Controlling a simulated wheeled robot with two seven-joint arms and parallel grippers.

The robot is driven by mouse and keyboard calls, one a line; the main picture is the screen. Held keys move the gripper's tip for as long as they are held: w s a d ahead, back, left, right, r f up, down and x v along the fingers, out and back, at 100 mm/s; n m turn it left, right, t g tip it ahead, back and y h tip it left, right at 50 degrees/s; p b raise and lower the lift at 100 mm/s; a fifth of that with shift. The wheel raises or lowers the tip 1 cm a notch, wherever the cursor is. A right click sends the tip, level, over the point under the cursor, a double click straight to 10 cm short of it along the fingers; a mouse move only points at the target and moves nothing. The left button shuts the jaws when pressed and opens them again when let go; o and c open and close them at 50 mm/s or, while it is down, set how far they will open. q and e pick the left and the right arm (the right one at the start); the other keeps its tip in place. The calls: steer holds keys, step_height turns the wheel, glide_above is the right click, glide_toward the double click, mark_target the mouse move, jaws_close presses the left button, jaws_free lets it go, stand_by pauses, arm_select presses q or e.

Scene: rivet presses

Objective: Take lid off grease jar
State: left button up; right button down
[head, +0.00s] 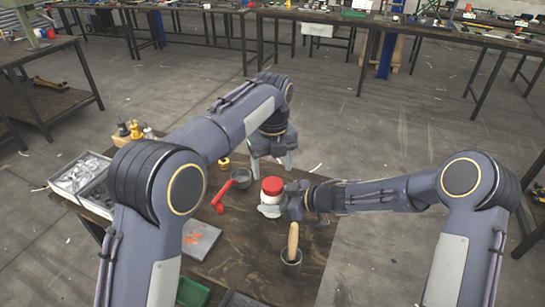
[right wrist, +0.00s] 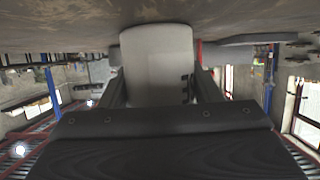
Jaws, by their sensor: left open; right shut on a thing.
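The grease jar (head: 271,199) is white with a red lid (head: 272,185) on top, and it stands upright at the middle of the brown table. My right gripper (head: 274,209) is shut on the jar's body from the right, below the lid. In the right wrist view the pale jar (right wrist: 158,65) fills the gap between the fingers of my right gripper (right wrist: 158,92); the lid cannot be made out there. My left gripper (head: 272,163) is open and empty, just behind the jar in the picture, apart from the lid.
A red-handled tool (head: 222,195) and a dark cup (head: 241,178) lie left of the jar. A grey parts tray (head: 68,178), small bottles (head: 135,130) and a grey plate (head: 203,239) are to the left.

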mark_target(273, 183)
arm_select(q)
steer(key=shift+f, duration=2.55)
steer(key=c, duration=1)
steer(key=n, duration=1.2)
steer(key=shift+n, duration=0.4)
steer(key=n, duration=0.4)
steer(key=o, duration=1.1)
steer(key=shift+c, duration=0.2)
